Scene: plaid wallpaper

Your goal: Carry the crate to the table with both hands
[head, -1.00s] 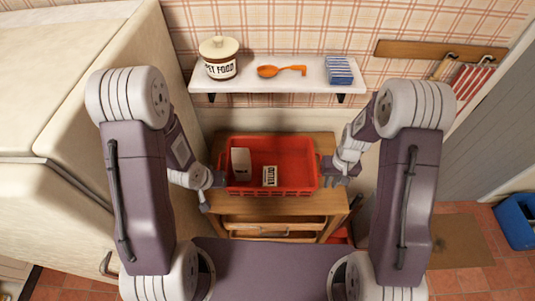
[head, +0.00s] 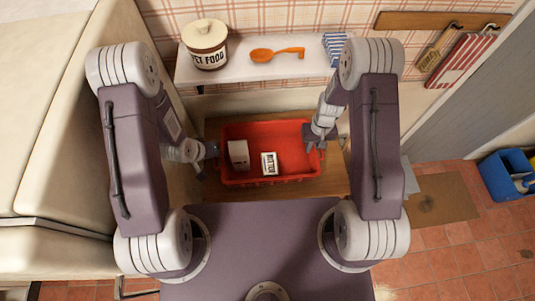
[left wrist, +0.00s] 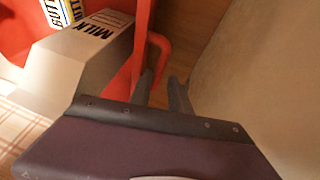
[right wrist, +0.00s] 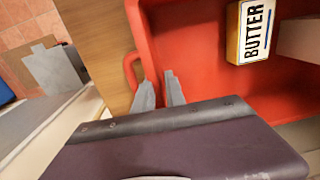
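The red crate (head: 270,181) sits on a wooden table (head: 333,178) below the shelf. It holds a milk carton (head: 238,154) and a butter box (head: 268,163). My left gripper (head: 214,150) is at the crate's left side. In the left wrist view its fingers (left wrist: 162,82) are apart by the red handle (left wrist: 165,48), which partly hides behind one finger. My right gripper (head: 315,143) is at the right side. In the right wrist view its fingers (right wrist: 158,78) are apart at the crate's wall, beside the handle (right wrist: 129,68). I see no clear grip on either side.
A white shelf (head: 230,77) above holds a pet food jar (head: 206,47), an orange brush (head: 277,54) and a striped blue item (head: 335,48). A cream cabinet (head: 50,110) stands close on the left. A blue bin (head: 506,180) and brown mat (head: 440,200) lie right on open floor.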

